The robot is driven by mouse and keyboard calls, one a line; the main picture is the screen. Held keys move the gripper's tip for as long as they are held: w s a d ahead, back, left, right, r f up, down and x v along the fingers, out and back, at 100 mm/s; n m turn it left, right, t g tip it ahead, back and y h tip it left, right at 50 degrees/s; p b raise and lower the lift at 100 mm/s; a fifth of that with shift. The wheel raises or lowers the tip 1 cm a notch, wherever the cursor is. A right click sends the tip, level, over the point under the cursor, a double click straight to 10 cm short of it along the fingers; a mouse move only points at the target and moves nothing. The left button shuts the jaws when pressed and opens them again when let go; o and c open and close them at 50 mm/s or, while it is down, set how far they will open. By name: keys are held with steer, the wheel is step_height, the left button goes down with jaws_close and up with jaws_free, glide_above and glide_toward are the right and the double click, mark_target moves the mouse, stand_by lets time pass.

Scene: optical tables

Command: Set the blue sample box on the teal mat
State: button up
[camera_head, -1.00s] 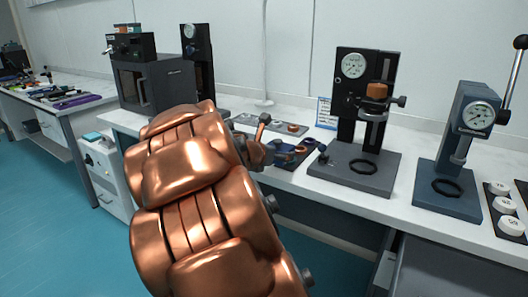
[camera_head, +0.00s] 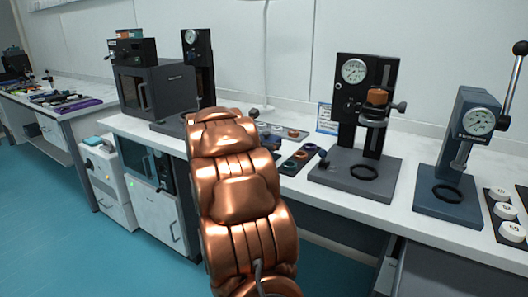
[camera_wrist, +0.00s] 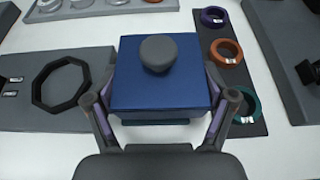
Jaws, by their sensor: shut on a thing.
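The blue sample box (camera_wrist: 160,85), with a round grey knob on its lid, is in the middle of the wrist view. My gripper (camera_wrist: 161,97) is shut on it, one finger against each side. A thin dark teal strip (camera_wrist: 160,122) shows under the box's near edge; I cannot tell whether it is the teal mat or part of the box. In the head view my copper arm hides most of the gripper and box. I cannot tell whether the box touches the surface below.
A dark strip with purple, orange (camera_wrist: 227,52) and teal rings lies close right of the box. A grey plate with a black ring (camera_wrist: 61,86) lies left. In the head view, gauge stands (camera_head: 355,175) and (camera_head: 445,207) fill the bench's right; a dark oven (camera_head: 155,90) stands left.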

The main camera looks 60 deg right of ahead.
steer(key=shift+w+d, duration=0.35)
steer(key=shift+w, duration=0.05)
steer(key=shift+w+d+f, duration=0.1)
steer(key=shift+f, duration=0.2)
steer(key=shift+f+b, duration=0.55)
steer(key=shift+f, duration=0.9)
steer(key=shift+f, duration=0.1)
steer(key=o, duration=1.2)
steer(key=shift+f, duration=0.1)
